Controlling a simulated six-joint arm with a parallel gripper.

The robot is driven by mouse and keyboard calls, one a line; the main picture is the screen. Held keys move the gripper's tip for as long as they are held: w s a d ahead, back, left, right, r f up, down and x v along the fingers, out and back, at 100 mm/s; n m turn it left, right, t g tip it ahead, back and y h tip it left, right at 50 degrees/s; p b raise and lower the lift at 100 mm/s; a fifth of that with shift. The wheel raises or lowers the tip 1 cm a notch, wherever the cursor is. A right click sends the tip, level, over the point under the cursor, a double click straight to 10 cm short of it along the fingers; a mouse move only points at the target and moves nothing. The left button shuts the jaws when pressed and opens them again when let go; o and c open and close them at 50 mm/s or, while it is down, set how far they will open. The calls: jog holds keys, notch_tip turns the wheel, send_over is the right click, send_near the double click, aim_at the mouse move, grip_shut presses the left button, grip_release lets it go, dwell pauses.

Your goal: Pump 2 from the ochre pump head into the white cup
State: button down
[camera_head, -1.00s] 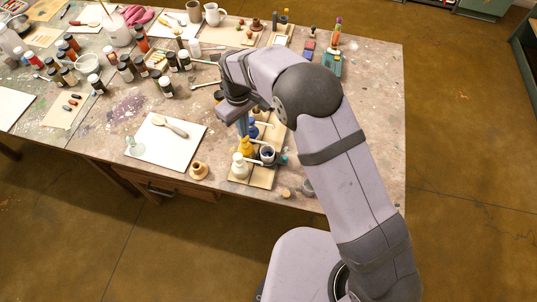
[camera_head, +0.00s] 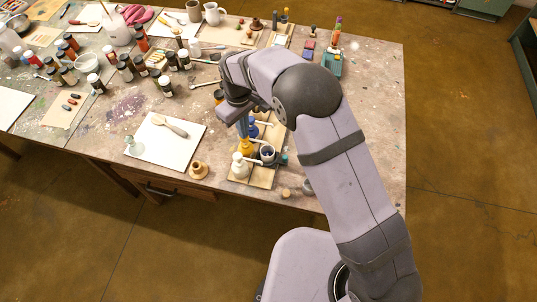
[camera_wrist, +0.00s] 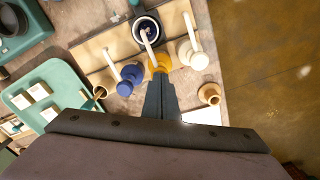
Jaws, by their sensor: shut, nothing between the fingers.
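The ochre pump (camera_head: 246,147) stands on a light wooden tray, between a blue and a white pump. In the wrist view its ochre head (camera_wrist: 158,63) shows just beyond my fingertips, with a pale spout running over the cup. The white cup (camera_head: 267,153) stands to the right of the pumps; the wrist view shows its white rim and dark inside (camera_wrist: 147,30). My gripper (camera_head: 243,135) is shut and empty, fingers pointing down right over the ochre head. Whether the tips touch the head I cannot tell.
The blue pump (camera_wrist: 129,80) and white pump (camera_wrist: 192,54) stand close on either side on the wooden tray (camera_wrist: 92,47). A small wooden pot (camera_head: 199,171) and a white sheet with a spoon (camera_head: 170,128) lie to the left. The table's front edge is near.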

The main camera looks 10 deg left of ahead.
jog(key=shift+f+b, duration=0.55)
jog(key=shift+f, duration=0.5)
jog(key=shift+s, duration=0.1)
jog(key=shift+d+r, duration=0.1)
jog(key=shift+r+p, duration=1)
jog(key=shift+r, duration=0.25)
jog(key=shift+f, duration=0.25)
